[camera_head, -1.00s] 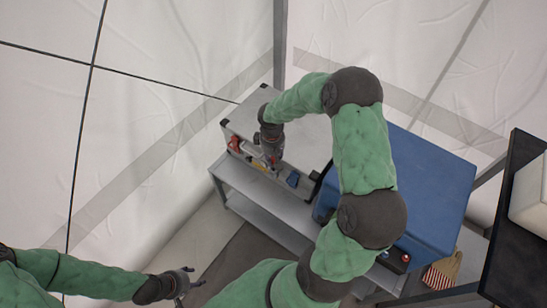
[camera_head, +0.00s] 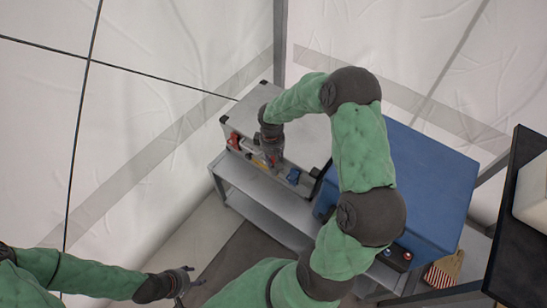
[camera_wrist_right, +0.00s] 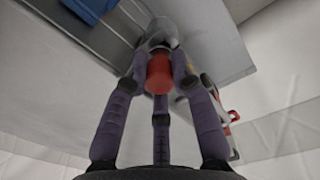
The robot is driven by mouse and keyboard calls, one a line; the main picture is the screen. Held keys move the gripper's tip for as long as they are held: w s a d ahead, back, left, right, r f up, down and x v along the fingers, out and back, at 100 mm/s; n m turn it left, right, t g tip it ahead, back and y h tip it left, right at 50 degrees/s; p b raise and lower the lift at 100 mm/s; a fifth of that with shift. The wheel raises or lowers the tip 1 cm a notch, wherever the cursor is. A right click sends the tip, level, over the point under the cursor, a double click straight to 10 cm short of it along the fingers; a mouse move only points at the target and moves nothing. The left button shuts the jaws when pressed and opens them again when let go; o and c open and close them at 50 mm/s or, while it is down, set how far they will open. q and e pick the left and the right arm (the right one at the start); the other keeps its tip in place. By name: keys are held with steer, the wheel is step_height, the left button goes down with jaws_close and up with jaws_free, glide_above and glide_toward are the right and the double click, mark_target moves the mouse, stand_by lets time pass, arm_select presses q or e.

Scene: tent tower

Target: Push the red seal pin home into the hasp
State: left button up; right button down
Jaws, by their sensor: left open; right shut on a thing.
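The red seal pin (camera_wrist_right: 159,74) shows in the right wrist view, held between the dark fingers of my right gripper (camera_wrist_right: 160,62). The pin's far end meets a grey metal piece (camera_wrist_right: 160,34), which may be the hasp; how deep the pin sits cannot be told. My left gripper (camera_head: 190,281) is open and empty at the lower left, well away from the case.
The case stands on a grey bench (camera_head: 270,207). A red latch (camera_head: 233,141) and a blue part (camera_head: 293,175) flank my right gripper on the case front. A blue box (camera_head: 435,190) stands to the right, beyond my right arm. The floor before the bench is clear.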

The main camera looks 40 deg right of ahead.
steer(key=shift+f, duration=0.4)
steer(key=c, duration=1)
jaws_free()
steer(key=shift+o, duration=0.2)
steer(key=shift+w+d+r, duration=0.1)
steer(key=shift+w+r, duration=0.05)
steer(key=shift+r, duration=0.35)
step_height(320, 180, up, 11)
steer(key=shift+a, duration=0.35)
steer(key=shift+f, duration=0.1)
